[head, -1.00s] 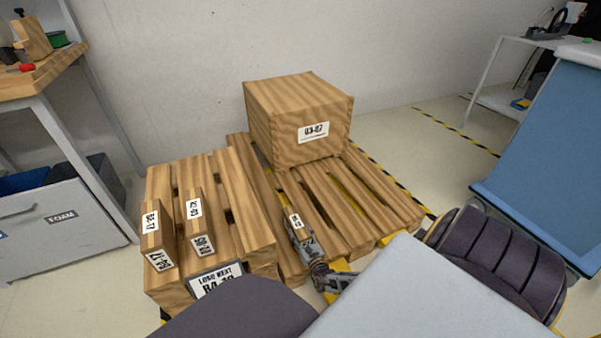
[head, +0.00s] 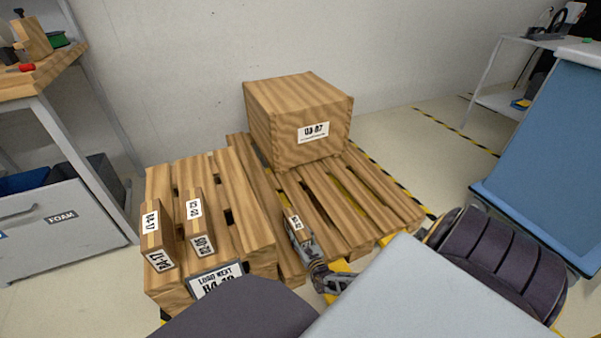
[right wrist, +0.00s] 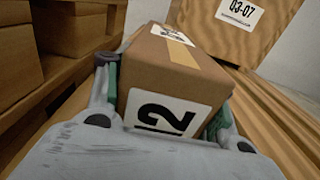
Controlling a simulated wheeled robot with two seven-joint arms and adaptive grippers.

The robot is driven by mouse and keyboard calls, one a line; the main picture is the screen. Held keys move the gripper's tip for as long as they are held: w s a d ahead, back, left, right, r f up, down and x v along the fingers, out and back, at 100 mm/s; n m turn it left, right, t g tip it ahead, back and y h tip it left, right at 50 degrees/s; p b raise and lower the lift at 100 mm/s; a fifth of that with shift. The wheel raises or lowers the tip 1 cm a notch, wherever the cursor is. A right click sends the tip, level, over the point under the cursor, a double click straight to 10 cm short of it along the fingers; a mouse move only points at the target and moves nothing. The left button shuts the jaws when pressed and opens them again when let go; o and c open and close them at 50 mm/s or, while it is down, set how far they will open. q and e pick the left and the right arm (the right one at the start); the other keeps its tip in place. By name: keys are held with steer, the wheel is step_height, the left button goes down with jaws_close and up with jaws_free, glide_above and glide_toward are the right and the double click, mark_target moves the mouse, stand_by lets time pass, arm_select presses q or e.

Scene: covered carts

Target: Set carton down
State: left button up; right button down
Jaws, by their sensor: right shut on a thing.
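A small brown carton (right wrist: 170,66) with white labels is between the fingers of my right gripper (right wrist: 165,110). The right gripper is shut on it. In the head view the carton (head: 295,224) shows at the front of the right pallet (head: 355,205), with my right gripper (head: 304,246) at its near end. I cannot tell whether the carton's underside touches the slats. My left gripper is not in view.
Slats right of my gripper are bare. A blue panel (head: 545,150) stands at right.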

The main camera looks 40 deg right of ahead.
steer(key=shift+c, duration=2.4)
jaws_free()
steer(key=shift+f, duration=0.15)
steer(key=shift+s, duration=0.15)
steer(key=v, duration=1.1)
steer(key=shift+s, duration=0.3)
steer(key=shift+a, duration=0.15)
